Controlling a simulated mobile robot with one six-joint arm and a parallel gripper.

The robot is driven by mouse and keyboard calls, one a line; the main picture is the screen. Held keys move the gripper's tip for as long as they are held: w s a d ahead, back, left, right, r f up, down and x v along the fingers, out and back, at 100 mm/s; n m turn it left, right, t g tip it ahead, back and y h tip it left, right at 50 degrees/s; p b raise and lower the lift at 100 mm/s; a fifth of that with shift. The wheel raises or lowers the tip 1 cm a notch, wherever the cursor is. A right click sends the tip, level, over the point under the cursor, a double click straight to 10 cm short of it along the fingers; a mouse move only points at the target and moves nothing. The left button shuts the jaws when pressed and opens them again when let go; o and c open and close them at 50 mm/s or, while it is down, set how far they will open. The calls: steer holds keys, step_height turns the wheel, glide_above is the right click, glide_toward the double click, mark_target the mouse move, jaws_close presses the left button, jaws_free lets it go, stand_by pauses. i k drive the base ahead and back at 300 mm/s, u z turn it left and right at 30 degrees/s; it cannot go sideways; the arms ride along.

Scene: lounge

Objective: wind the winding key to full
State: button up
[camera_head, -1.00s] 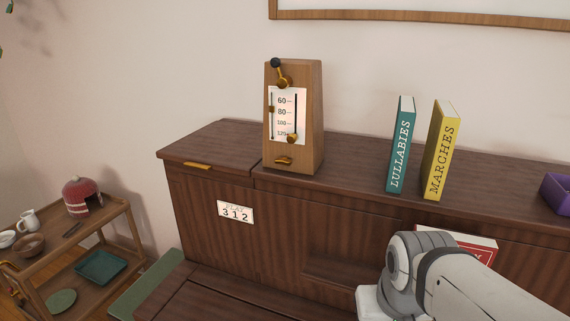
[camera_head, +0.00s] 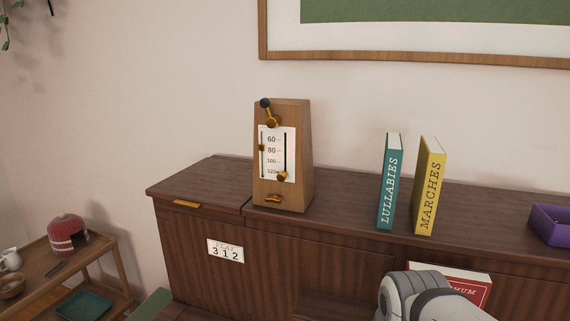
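A wooden metronome (camera_head: 284,155) stands upright on the dark wooden cabinet (camera_head: 345,204). Its white face shows a scale with 60, 80, 100 and 120. At the top of its front is a brass crank with a dark knob (camera_head: 265,103), which appears to be the winding key (camera_head: 271,122); the knob points up and left. A small brass slider (camera_head: 282,176) sits low near 120, and a brass piece (camera_head: 274,198) is below the face. My arm shows at the lower right, in front of the cabinet and apart from the metronome. My gripper is out of view.
A teal LULLABIES book (camera_head: 390,181) and a yellow MARCHES book (camera_head: 429,186) stand right of the metronome. A purple box (camera_head: 550,225) is farther right. A card reading PLAY 312 (camera_head: 226,250) is on the cabinet front. A wooden cart (camera_head: 110,267) stands at the lower left.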

mark_target(276, 198)
steer(key=z, duration=1)
steer(key=k, duration=1.5)
steer(key=u, duration=0.9)
steer(key=i, duration=0.55)
